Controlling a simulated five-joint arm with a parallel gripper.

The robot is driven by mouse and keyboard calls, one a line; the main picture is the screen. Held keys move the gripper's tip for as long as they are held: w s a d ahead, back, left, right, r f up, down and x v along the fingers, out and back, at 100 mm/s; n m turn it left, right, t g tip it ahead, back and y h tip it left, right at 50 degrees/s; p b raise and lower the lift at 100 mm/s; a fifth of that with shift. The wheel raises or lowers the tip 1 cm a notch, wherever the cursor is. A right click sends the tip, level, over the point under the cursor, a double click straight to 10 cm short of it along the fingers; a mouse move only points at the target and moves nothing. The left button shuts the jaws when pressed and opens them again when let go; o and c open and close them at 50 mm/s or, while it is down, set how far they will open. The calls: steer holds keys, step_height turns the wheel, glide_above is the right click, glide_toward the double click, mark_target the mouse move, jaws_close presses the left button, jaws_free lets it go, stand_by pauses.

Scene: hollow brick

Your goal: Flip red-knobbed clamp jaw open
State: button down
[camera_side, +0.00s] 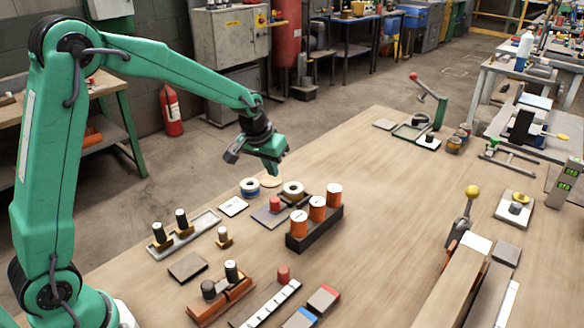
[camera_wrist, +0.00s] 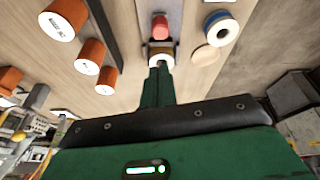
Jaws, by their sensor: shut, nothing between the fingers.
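The red-knobbed clamp (camera_side: 440,104) stands at the far right of the bench in the side view. My gripper (camera_side: 274,169) is shut and empty. It hangs above the bench near the rings, well left of the clamp and apart from it. In the wrist view my gripper (camera_wrist: 159,66) points at a pale ring; the red-knobbed clamp is not recognisable there.
Orange cylinders (camera_side: 317,208) stand in a dark tray right of my gripper. A yellow-knobbed clamp (camera_side: 465,212) stands at the right. The wood between the cylinders and the red-knobbed clamp is clear.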

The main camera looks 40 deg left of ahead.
mark_target(271, 201)
steer(key=shift+f, duration=0.1)
steer(key=shift+a+x, duration=0.2)
steer(key=shift+x, duration=4.65)
steer(key=shift+s, duration=1.9)
steer(key=v, duration=1)
steer(key=shift+w+d, duration=0.2)
steer(key=shift+w, duration=0.1)
steer(key=shift+r, duration=0.2)
